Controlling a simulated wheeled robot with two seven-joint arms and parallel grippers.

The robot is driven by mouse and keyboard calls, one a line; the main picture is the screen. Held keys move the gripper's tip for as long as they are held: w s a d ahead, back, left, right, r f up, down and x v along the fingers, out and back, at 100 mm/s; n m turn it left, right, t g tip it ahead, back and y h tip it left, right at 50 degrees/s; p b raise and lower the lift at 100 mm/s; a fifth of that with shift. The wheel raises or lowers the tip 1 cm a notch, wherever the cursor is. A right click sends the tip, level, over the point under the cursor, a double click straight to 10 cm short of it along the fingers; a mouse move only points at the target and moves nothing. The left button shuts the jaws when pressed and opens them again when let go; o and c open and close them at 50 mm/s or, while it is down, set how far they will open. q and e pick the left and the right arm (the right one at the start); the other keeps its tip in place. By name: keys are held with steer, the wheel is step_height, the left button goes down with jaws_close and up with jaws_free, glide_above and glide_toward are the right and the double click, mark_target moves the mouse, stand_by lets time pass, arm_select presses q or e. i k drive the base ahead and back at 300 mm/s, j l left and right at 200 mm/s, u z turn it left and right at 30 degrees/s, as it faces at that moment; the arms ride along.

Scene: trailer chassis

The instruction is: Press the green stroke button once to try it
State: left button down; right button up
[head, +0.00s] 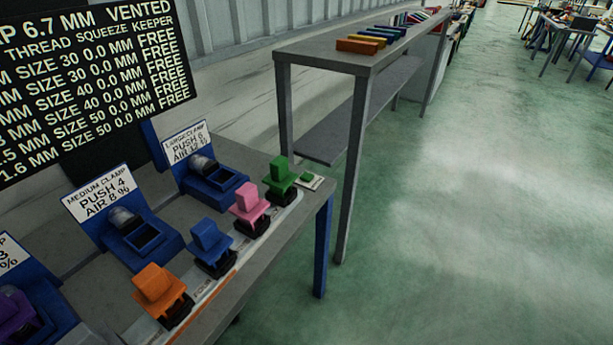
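A small flat green button (307,176) sits on a pale plate near the right end of the grey bench (262,262). It looks like the stroke button, though its label is too small to read. A taller green block on a black base (281,175) stands just left of it. The button is unobstructed from this view. Neither of my grippers is in view.
Pink (249,204), blue (210,243) and orange (158,288) blocks on black bases line the bench's front edge. Blue fixtures with signs, like the medium clamp one (143,240), stand behind. A grey shelf table (330,53) is beyond. Green floor at right is clear.

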mark_target(305, 176)
steer(key=i+l+u, duration=0.5)
steer(key=l, duration=0.25)
steer(key=i+l+u, duration=0.2)
steer(key=l, duration=0.25)
steer(key=l+u, duration=0.25)
steer(key=l, duration=0.2)
steer(key=i+l+u, duration=0.25)
steer(key=l, duration=0.25)
steer(key=l+u, duration=0.25)
steer(key=l, duration=0.25)
